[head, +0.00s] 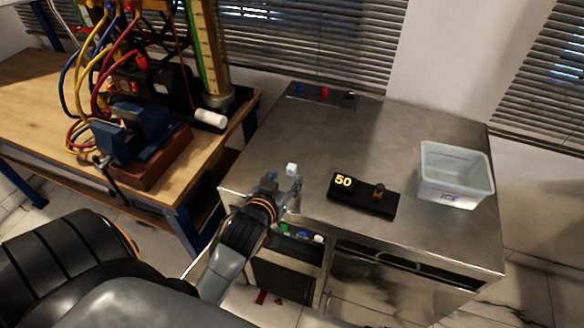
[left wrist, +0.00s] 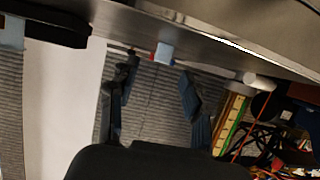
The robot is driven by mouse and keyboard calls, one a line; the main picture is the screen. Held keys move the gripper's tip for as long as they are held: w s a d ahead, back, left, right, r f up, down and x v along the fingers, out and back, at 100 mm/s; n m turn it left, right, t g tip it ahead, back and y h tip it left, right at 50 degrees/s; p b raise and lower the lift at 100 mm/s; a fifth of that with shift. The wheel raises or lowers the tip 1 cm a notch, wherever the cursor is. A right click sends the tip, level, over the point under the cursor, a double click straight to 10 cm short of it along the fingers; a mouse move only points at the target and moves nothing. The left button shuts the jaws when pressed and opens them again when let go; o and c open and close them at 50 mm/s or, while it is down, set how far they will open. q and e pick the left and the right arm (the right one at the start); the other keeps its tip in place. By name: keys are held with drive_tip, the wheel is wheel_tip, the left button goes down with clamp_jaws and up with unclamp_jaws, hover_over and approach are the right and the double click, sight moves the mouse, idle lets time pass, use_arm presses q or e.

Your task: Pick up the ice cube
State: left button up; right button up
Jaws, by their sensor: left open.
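The ice cube (head: 291,169) is a small pale block on the metal table (head: 385,133), near its left front part. My left gripper (head: 283,181) is open at the table's front left edge, with its fingers pointing at the cube. In the left wrist view the cube (left wrist: 164,53) shows light blue, ahead of and between the two spread fingers (left wrist: 158,70). Nothing is held. Whether a finger touches the cube cannot be told. My right gripper is in neither view.
A black block marked 50 (head: 350,199) lies right of the gripper. A clear bin labelled ICE (head: 456,201) stands at the table's right. A wooden bench (head: 40,105) with a blue vise (head: 135,135) and cables is at left. The table's middle is clear.

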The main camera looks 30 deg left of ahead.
sight(290, 170)
use_arm(q)
drive_tip(key=x, duration=0.5)
drive_tip(key=shift+w+a+f+p, duration=0.1)
drive_tip(key=shift+w+a+p, duration=0.2)
drive_tip(key=shift+p, duration=0.05)
drive_tip(key=c, duration=0.9)
